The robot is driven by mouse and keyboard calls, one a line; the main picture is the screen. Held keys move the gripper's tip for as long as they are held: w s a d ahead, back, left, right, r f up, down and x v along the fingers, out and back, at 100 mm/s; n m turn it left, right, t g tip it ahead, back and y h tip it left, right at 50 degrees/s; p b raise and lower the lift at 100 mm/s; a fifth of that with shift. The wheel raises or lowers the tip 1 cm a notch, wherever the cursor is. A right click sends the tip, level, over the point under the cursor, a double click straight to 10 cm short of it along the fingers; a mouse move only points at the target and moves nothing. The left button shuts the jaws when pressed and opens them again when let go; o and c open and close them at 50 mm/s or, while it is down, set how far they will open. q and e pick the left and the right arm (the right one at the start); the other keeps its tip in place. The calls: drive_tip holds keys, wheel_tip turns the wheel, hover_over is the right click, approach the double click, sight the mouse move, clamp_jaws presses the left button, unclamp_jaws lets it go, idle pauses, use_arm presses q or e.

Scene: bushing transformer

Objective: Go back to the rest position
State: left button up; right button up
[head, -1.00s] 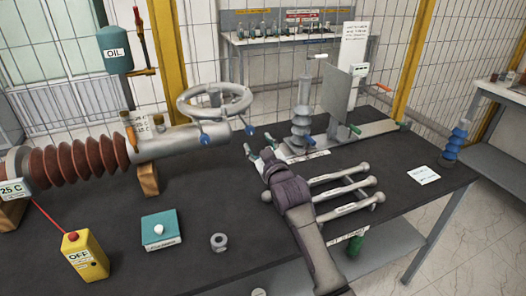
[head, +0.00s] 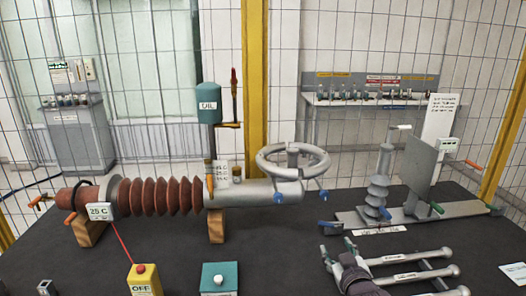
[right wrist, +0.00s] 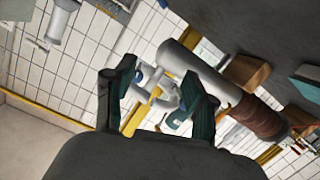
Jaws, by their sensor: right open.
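In the right wrist view the two dark green fingers (right wrist: 160,95) are spread. The bushing's grey cylinder and red-brown ribbed part (right wrist: 262,118) show beyond them, apart from the fingers. My left gripper is in neither view.
The bushing (head: 160,195) with its ring (head: 292,160) lies on wooden blocks. A yellow OFF box (head: 144,282) and a teal button box (head: 219,279) stand at the front. Metal rods (head: 410,258) lie at right. A clamp stand (head: 378,185) stands behind them.

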drive_tip(key=s+f+g, duration=0.6)
drive_tip(key=s+f, duration=0.6)
drive_tip(key=s, duration=0.4)
drive_tip(key=s+a+f+m+g, duration=0.1)
drive_tip(key=s+f+g, duration=0.15)
drive_tip(key=s, duration=0.75)
drive_tip(key=s+a+f+g, duration=0.15)
drive_tip(key=s+g, duration=0.25)
drive_tip(key=s, duration=0.7)
wheel_tip(320, 180, down, 28)
drive_tip(key=s+r+g, duration=0.1)
drive_tip(key=s+d+f, duration=0.2)
drive_tip(key=s+f, duration=0.6)
drive_tip(key=s+d+f+g, duration=0.1)
drive_tip(key=s+f, duration=0.7)
drive_tip(key=shift+s+d, duration=0.15)
drive_tip(key=shift+d, duration=0.2)
